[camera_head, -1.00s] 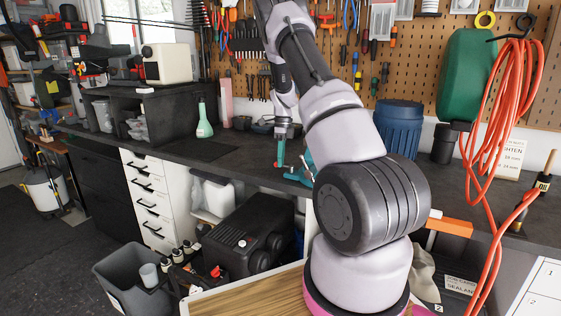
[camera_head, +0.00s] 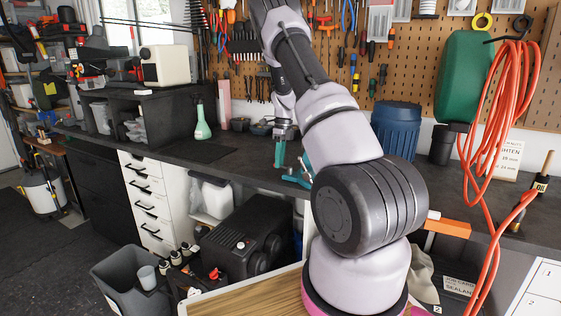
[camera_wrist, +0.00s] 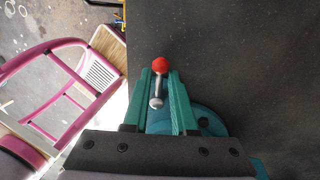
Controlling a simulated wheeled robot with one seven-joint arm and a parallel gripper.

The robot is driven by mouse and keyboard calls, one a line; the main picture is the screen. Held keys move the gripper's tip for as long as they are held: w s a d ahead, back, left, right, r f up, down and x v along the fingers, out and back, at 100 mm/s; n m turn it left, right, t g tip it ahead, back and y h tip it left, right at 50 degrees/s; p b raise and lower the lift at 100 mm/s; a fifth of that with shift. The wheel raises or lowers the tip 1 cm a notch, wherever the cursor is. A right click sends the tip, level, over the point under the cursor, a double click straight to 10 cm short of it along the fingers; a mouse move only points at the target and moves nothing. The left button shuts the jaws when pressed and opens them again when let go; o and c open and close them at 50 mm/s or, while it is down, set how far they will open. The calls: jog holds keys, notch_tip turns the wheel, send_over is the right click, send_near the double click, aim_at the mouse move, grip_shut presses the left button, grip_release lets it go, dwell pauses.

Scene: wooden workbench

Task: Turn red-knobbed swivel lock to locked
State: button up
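The red knob (camera_wrist: 160,65) sits on a short silver lever (camera_wrist: 157,88) in the wrist view. A rounded teal body (camera_wrist: 212,122), partly hidden behind my gripper, lies beside it. My gripper (camera_wrist: 159,80) has two teal fingers, spread apart on either side of the lever, with the knob at their tips. A gap shows beside the lever; I cannot tell whether a finger touches the knob. In the head view my gripper (camera_head: 280,166) points down over the bench's front edge, left of a teal fixture (camera_head: 298,176); the knob cannot be made out there.
The dark bench top (camera_head: 215,160) is clear left of my gripper. A green bottle (camera_head: 202,122) and small bowls (camera_head: 262,128) stand farther back. A blue barrel (camera_head: 397,128) and orange hose (camera_head: 497,120) are at the right. A black machine (camera_head: 240,240) sits below the bench.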

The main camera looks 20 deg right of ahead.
jog(key=shift+o, duration=0.4)
jog(key=shift+w+a, duration=0.15)
jog(key=shift+a, duration=0.1)
jog(key=shift+d, duration=0.15)
jog(key=shift+d+r, duration=0.1)
jog(key=shift+r, duration=0.15)
notch_tip(320, 180, up, 10)
jog(key=w+d, duration=0.1)
jog(key=shift+d, duration=0.25)
